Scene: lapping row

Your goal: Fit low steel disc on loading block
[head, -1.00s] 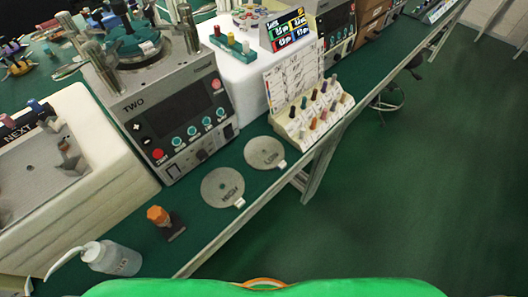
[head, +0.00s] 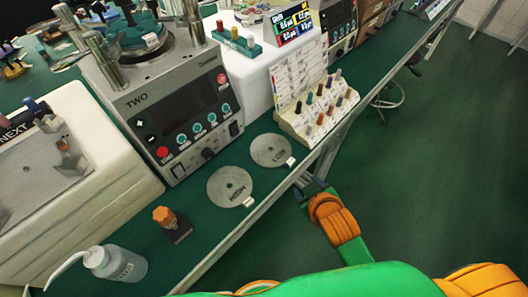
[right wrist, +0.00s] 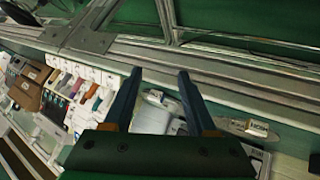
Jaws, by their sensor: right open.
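The low steel disc (head: 264,146) is a flat grey round plate marked LOW, with a small hole and a white tag. It lies on the green bench top in the head view. My right gripper (head: 309,187) is just off the bench's front edge, to the right of and below the low disc, apart from it. Its two fingers also show spread and empty in the right wrist view (right wrist: 157,80). I cannot tell for certain which thing is the loading block; a small dark block with an orange knob (head: 166,217) stands at the lower left. My left gripper is not in view.
A similar disc marked HIGH (head: 226,188) lies beside the low one. A grey machine marked TWO (head: 150,105) stands behind them. A rack of coloured pegs (head: 300,125) is to the right, a squeeze bottle (head: 120,264) at lower left. Open floor lies right of the bench.

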